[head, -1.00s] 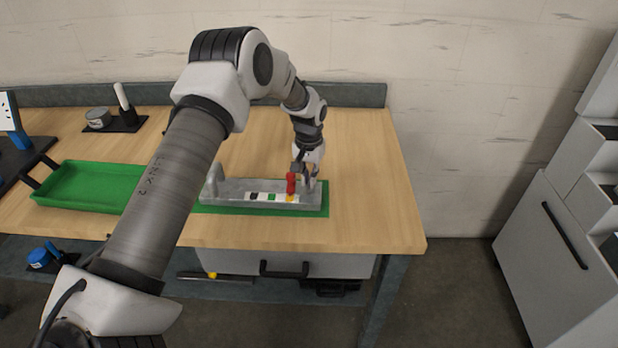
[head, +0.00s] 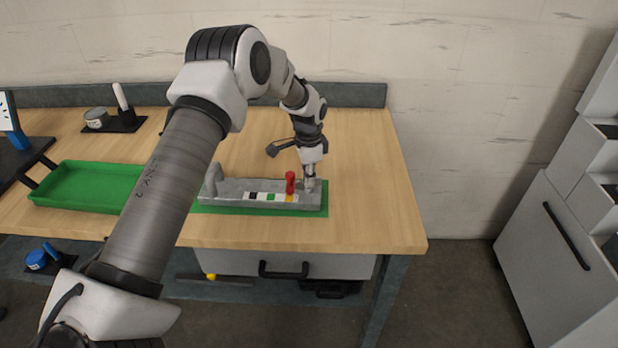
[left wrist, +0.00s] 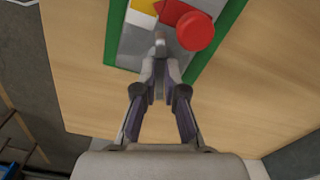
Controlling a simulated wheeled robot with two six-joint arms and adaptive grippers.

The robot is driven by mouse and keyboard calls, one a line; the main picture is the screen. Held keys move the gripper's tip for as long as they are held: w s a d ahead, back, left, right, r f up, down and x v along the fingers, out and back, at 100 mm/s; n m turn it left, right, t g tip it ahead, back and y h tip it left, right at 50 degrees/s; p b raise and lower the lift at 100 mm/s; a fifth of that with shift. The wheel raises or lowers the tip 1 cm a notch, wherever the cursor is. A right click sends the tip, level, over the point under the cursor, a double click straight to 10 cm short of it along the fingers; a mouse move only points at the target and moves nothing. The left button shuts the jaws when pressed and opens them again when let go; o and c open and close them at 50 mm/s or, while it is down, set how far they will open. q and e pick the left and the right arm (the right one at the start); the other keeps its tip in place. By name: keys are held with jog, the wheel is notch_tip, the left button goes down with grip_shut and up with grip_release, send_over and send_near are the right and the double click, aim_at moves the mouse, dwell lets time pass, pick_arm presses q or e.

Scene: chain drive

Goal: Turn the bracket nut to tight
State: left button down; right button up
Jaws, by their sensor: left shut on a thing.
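The grey bracket (head: 234,190) lies on a green mat (head: 230,210) near the table's front right. It carries a strip with white, black, green and yellow patches (head: 271,197). An upright red knob (head: 290,182) stands by the yellow patch; in the left wrist view the red knob (left wrist: 195,31) has a red pointer beside the yellow patch. My left gripper (head: 309,184) points down at the bracket's right end. In the left wrist view its fingertips (left wrist: 160,68) are closed at a small grey post, the bracket nut (left wrist: 160,40), mostly hidden by them. My right gripper is not in view.
A green tray (head: 85,203) lies left of the bracket, partly behind my arm. A grey tin (head: 96,118) and a white-handled tool (head: 122,100) stand at the back left. The table is clear right of the bracket. A drawer (head: 330,266) hangs below.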

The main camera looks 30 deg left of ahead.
pick_arm(q)
jog(key=m, duration=0.4)
jog(key=shift+s+f, duration=0.25)
jog(key=shift+f, duration=0.1)
jog(key=shift+r+m, duration=0.1)
jog(key=shift+m, duration=0.7)
jog(key=c, duration=1.1)
grip_release()
jog(key=shift+w+r, duration=0.1)
jog(key=shift+c, duration=0.2)
jog(key=shift+w+a, duration=0.15)
notch_tip(320, 180, up, 12)
jog(key=shift+w, duration=0.1)
